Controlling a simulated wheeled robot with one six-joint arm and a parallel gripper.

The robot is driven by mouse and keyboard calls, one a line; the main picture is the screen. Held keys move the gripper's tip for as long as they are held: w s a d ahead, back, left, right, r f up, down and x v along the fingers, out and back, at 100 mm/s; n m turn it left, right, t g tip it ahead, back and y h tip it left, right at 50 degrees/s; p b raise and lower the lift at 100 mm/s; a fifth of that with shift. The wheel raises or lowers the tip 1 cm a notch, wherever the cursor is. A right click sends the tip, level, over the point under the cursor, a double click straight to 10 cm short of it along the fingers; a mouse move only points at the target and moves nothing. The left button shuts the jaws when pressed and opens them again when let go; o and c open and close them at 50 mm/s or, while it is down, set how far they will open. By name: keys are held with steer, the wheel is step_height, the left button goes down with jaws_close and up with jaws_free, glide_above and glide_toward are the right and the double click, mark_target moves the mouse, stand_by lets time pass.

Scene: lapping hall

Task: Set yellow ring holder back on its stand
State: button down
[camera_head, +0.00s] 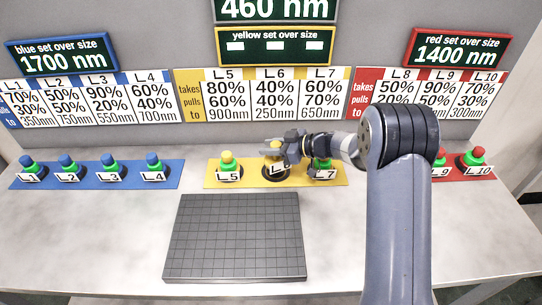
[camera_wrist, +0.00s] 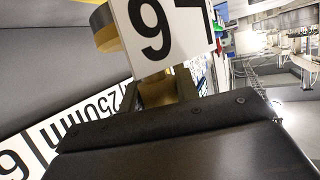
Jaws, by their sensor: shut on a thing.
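My gripper (camera_head: 290,147) is over the middle place of the yellow stand (camera_head: 240,183), shut on the yellow ring holder labelled L6 (camera_head: 272,148). In the wrist view the holder's yellow body (camera_wrist: 103,28) and its white label (camera_wrist: 160,35) show close in front of my gripper (camera_wrist: 160,92). The label is tilted in that view. A dark round seat (camera_head: 276,173) shows on the stand just below the holder. I cannot tell whether the holder touches it. Yellow-topped holders L5 (camera_head: 227,160) and L7 (camera_head: 323,166) stand on either side.
A blue stand (camera_head: 140,181) with several blue-topped holders is at left. A red stand (camera_head: 485,172), partly hidden by my arm, is at right. A dark gridded plate (camera_head: 235,237) lies empty in front. Signs and charts (camera_head: 275,45) line the wall behind.

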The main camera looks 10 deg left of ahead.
steer(key=shift+f, duration=1.7)
steer(key=shift+f, duration=0.15)
steer(key=c, duration=1.1)
jaws_free()
steer(key=shift+d+r, duration=0.25)
steer(key=shift+d, duration=0.05)
steer(key=v, duration=1.1)
steer(key=shift+s+d+b, duration=0.1)
steer(key=shift+d+b, duration=0.1)
steer(key=shift+b, duration=0.2)
